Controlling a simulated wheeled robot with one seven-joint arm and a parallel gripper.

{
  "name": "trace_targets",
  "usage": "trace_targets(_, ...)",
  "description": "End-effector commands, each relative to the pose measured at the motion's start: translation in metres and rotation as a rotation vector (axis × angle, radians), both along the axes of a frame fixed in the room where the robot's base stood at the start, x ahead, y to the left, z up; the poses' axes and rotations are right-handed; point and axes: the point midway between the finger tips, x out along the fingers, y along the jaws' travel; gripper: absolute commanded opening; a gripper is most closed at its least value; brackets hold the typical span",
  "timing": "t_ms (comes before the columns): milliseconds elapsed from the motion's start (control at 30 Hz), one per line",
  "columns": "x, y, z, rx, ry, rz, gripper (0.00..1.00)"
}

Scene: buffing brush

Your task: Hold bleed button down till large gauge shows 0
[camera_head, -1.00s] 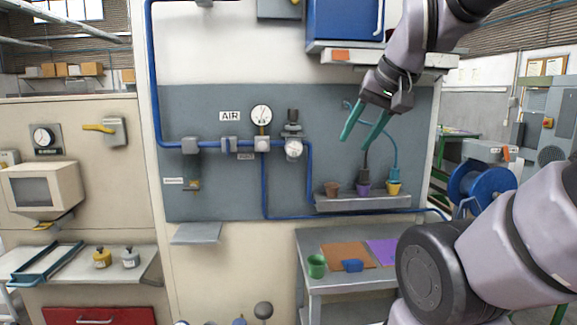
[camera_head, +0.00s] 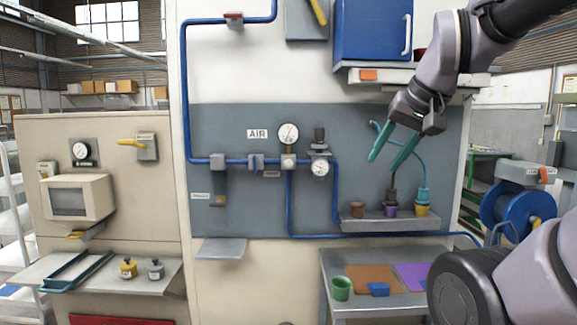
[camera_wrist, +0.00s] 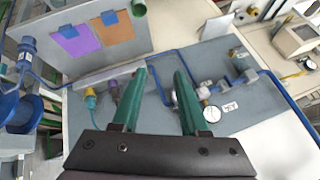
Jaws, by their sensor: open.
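The large gauge (camera_head: 288,133) is a round white dial beside the AIR sign on the grey panel; its reading is too small to tell. It also shows right of my fingers in the wrist view (camera_wrist: 212,114). A smaller dial (camera_head: 320,168) sits below the regulator to its right. A small brass-coloured fitting (camera_head: 218,200) is low on the panel's left side, beside a tiny label; I cannot tell whether it is the bleed button. My gripper (camera_head: 383,163) is open and empty, its green fingers pointing down-left, right of both dials. The fingers also show in the wrist view (camera_wrist: 161,75).
Blue pipe (camera_head: 187,90) runs along the panel. A ledge (camera_head: 390,226) with coloured cups and hose fittings lies below my gripper. A blue cabinet (camera_head: 372,30) is above. A small grey shelf (camera_head: 222,248) and a bench (camera_head: 340,262) are below the panel.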

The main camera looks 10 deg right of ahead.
Motion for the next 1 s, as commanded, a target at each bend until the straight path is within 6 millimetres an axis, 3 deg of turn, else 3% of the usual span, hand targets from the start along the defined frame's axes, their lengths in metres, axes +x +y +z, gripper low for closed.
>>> trace_targets(33,0.0,0.0,0.0,0.0,0.0,0.0,0.32)
trace_targets(100,0.0,0.0,0.0,0.0,0.0,0.0,0.06)
trace_targets(133,0.0,0.0,0.0,0.0,0.0,0.0,0.0)
trace_targets(1000,0.0,0.0,0.0,0.0,0.0,0.0,0.0)
